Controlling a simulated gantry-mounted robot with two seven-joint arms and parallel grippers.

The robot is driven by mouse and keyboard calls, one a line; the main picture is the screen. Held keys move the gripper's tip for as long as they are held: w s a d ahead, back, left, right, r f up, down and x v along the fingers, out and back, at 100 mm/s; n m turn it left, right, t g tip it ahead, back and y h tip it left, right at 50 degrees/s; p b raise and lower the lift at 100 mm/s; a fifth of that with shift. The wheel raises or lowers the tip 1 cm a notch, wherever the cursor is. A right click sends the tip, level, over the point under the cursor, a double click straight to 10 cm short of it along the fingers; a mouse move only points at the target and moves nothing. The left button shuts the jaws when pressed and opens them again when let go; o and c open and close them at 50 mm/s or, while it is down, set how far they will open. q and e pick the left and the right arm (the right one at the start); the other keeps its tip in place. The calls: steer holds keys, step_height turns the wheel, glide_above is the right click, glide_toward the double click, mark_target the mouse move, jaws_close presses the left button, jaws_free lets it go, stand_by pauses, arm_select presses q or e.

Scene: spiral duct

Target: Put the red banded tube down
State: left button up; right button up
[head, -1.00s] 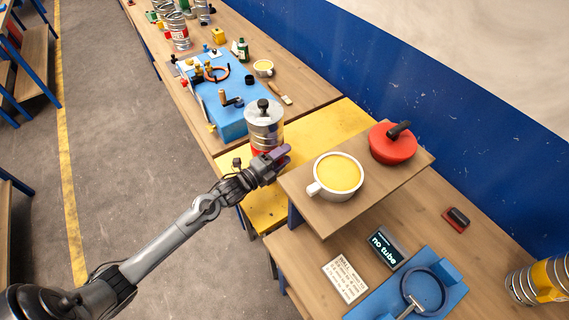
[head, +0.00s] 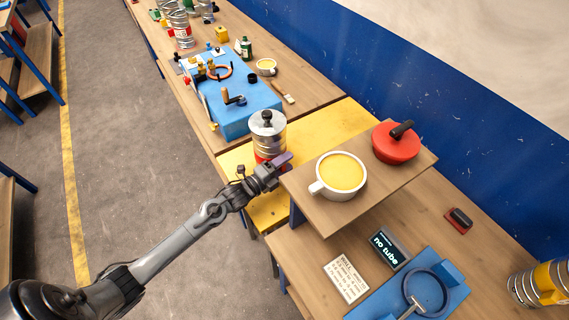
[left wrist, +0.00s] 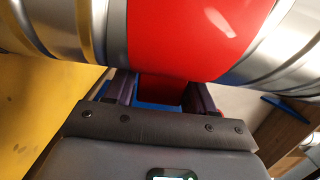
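The red banded tube (head: 269,139) is a silver ribbed cylinder with a dark knob on top, upright over the yellow table (head: 340,122). My left gripper (head: 277,163) is at its near side, by the red band. In the left wrist view the red band (left wrist: 190,35) fills the top, and a red piece below it sits between my two fingers (left wrist: 162,92), which are shut on it. The tube's lower end is hidden behind my gripper, so I cannot tell whether it touches the yellow table. My right gripper is not in view.
A raised wooden shelf with a yellow-filled cup (head: 339,177) and a red lidded pot (head: 396,143) stands close to the right. A blue box (head: 235,112) stands behind. A "no tube" display (head: 389,248) and blue fixture (head: 437,285) are at the lower right.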

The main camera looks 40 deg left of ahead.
arm_select(q)
steer(key=o, duration=0.3)
steer(key=shift+r, duration=0.2)
steer(key=v, duration=1.2)
steer(key=d+f+n+g+y, duration=0.1)
steer(key=n, duration=0.1)
steer(key=s+d+f+n+g+y, duration=0.1)
steer(key=d+n, duration=0.1)
steer(key=s+d+f+n+g, duration=0.1)
steer(key=n, duration=0.1)
steer(key=shift+s+d+f+n+g+y, duration=0.25)
steer(key=shift+d+n+g+y, duration=0.05)
steer(key=shift+y, duration=0.1)
steer(key=s+d+n+g, duration=0.4)
steer(key=s+n+g, duration=0.1)
steer(key=s, duration=0.3)
steer(key=s+d+n+g+y, duration=0.1)
steer(key=s+d+n+g, duration=0.4)
steer(key=s+n, duration=0.2)
steer(key=shift+s+r, duration=0.2)
steer(key=shift+s, duration=0.8)
